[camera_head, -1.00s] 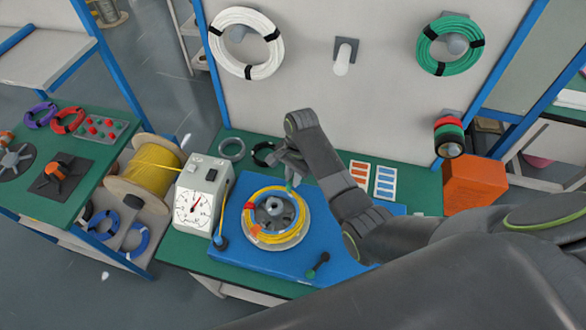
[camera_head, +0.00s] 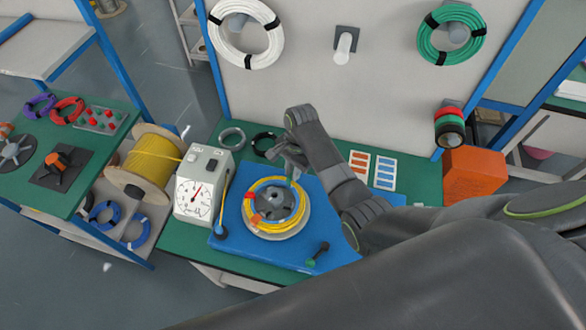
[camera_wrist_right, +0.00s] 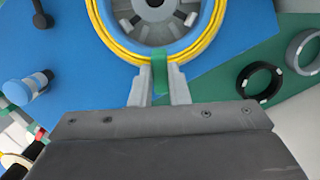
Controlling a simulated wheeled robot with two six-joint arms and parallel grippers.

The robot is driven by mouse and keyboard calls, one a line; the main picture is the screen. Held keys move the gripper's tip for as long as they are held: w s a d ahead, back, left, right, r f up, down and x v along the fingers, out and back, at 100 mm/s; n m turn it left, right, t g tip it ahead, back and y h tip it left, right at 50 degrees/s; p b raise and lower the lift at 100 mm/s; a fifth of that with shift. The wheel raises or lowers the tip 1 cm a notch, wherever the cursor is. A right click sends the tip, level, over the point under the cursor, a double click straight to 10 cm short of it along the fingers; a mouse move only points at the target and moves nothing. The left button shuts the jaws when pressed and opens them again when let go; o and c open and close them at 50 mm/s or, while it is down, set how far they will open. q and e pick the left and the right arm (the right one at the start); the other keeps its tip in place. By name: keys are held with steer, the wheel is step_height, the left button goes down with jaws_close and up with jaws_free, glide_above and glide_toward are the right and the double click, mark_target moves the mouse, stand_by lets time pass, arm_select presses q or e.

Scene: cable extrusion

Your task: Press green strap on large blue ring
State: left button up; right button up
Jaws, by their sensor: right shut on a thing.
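My right gripper (camera_head: 290,168) is at the far edge of the round winding spool (camera_head: 272,232). In the right wrist view it (camera_wrist_right: 160,92) is shut on a green strap (camera_wrist_right: 161,76), which stands out between the fingers. The strap's end overlaps the yellow cable coil (camera_wrist_right: 119,47) and reaches the edge of the large blue ring (camera_wrist_right: 178,48); whether it is pressed down I cannot tell. In the head view the blue ring (camera_head: 262,184) shows at the coil's far side, with yellow cable (camera_head: 253,216) below it. My left gripper is out of view.
The blue board (camera_head: 225,243) holds the spool and a dark green-tipped handle (camera_head: 318,253). A white dial gauge (camera_head: 200,190) stands left. Grey (camera_head: 232,138) and black (camera_head: 257,149) rings lie behind. An orange box (camera_head: 474,174) is at the right.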

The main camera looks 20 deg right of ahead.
mark_target(292, 182)
steer(key=shift+f, duration=0.2)
steer(key=shift+f+b, duration=0.85)
steer(key=shift+f, duration=0.45)
steer(key=shift+f, duration=0.55)
steer(key=shift+s+f, duration=0.15)
steer(key=shift+s, duration=0.05)
stand_by(1.5)
steer(key=o, duration=0.9)
steer(key=shift+c, duration=0.2)
